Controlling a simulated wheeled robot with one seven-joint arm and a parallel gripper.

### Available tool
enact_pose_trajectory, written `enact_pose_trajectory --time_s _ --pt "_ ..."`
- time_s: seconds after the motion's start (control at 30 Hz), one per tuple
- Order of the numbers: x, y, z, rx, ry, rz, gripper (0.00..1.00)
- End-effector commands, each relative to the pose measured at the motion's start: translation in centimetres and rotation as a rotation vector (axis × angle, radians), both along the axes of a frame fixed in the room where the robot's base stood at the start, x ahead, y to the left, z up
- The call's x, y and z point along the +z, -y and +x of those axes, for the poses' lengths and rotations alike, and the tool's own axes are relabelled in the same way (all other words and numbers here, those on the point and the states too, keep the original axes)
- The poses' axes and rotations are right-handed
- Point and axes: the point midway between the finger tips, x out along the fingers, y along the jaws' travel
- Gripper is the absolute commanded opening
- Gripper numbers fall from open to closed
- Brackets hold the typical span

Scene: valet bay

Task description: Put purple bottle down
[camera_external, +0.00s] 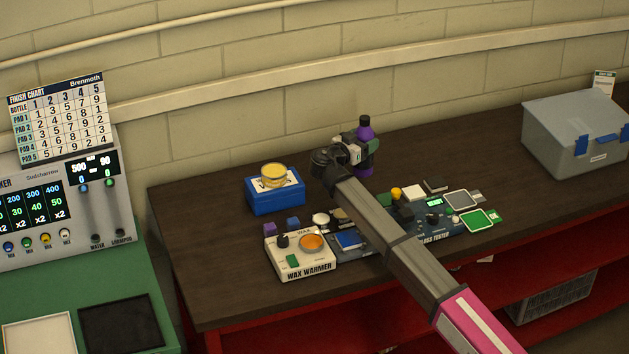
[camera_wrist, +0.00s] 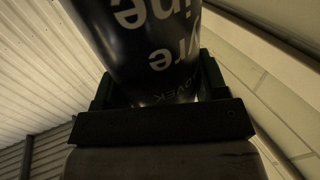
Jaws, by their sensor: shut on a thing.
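The purple bottle (camera_external: 365,134) with a black cap is upright at the back of the dark workbench (camera_external: 450,150). My gripper (camera_external: 364,150) is shut on its side. The arm hides part of the bottle's left side, and I cannot tell whether its base touches the bench. In the wrist view, the bottle (camera_wrist: 145,45) looks dark with white lettering and sits between the fingers of my gripper (camera_wrist: 155,90).
A blue box (camera_external: 275,199) with a yellow tin (camera_external: 274,176) stands left. A wax warmer (camera_external: 300,252) and a tester (camera_external: 440,222) with small pads lie in front. A grey case (camera_external: 575,130) is at right. Bare bench lies between bottle and case.

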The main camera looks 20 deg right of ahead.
Motion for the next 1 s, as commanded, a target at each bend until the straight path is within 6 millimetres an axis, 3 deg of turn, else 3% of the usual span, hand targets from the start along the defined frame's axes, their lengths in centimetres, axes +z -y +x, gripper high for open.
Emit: enact_pose_trajectory --time_s 0.1,0.3,0.47,0.7,1.0 --pt "-1.1 1.7 1.2 -0.001 0.0 -0.001 0.28" --pt "-2.1 2.9 2.0 0.001 0.001 -0.001 0.28" --pt "-3.1 3.0 2.0 0.002 -0.001 -0.001 0.28" --pt "-6.0 3.0 1.9 0.001 -0.001 -0.001 0.28" --pt "-6.2 3.0 2.0 0.001 0.0 -0.001 0.28"
